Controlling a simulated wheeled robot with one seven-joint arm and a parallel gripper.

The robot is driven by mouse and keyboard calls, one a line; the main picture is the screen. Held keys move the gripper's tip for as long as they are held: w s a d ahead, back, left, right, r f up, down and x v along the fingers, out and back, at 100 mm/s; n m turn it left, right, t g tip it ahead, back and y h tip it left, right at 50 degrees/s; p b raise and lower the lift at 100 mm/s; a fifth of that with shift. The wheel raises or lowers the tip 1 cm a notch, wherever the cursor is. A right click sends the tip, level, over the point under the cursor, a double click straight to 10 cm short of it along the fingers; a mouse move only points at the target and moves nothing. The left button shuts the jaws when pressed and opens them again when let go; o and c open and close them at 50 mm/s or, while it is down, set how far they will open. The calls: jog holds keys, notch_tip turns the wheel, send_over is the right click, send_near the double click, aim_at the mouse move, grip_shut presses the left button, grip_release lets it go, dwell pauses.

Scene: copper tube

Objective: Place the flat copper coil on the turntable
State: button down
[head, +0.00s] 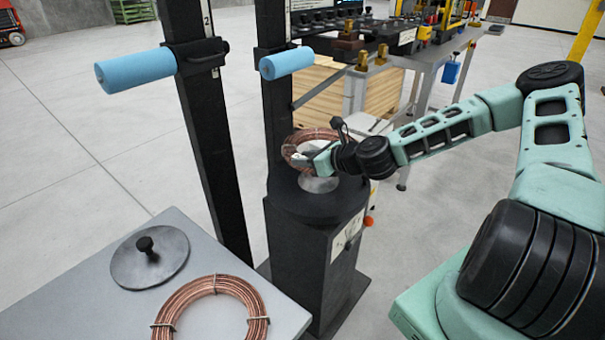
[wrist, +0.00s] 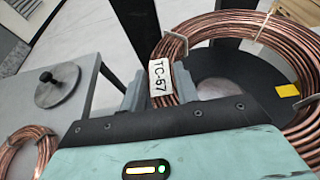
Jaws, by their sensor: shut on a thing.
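A flat copper coil (head: 301,140) is in my gripper (head: 309,161), at the black pedestal in the middle of the head view. In the wrist view the coil (wrist: 297,42) fills the upper right, with a white tag marked TC-57 (wrist: 160,83) between the jaws of my gripper (wrist: 160,90). The jaws are shut on the coil's near side. The turntable (head: 318,208) is the dark round top of the pedestal. The coil appears above it and tilted in the head view; whether it touches the turntable I cannot tell. My gripper hides part of both.
A second copper coil (head: 212,290) and a grey disc with a black knob (head: 149,257) lie on a grey table (head: 60,300) at the lower left. Black posts with blue rollers (head: 136,69) stand left of and behind the pedestal. A workbench (head: 400,55) stands behind.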

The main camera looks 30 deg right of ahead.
aim_at(304, 197)
jog(key=shift+w+a+f, duration=0.1)
jog(key=shift+w+f, duration=0.1)
jog(key=shift+w, duration=0.1)
jog(key=shift+f, duration=4.7)
jog(key=c, duration=1.1)
grip_release()
jog(key=shift+f, duration=0.1)
jog(key=shift+o, duration=0.2)
jog(key=shift+s, duration=0.1)
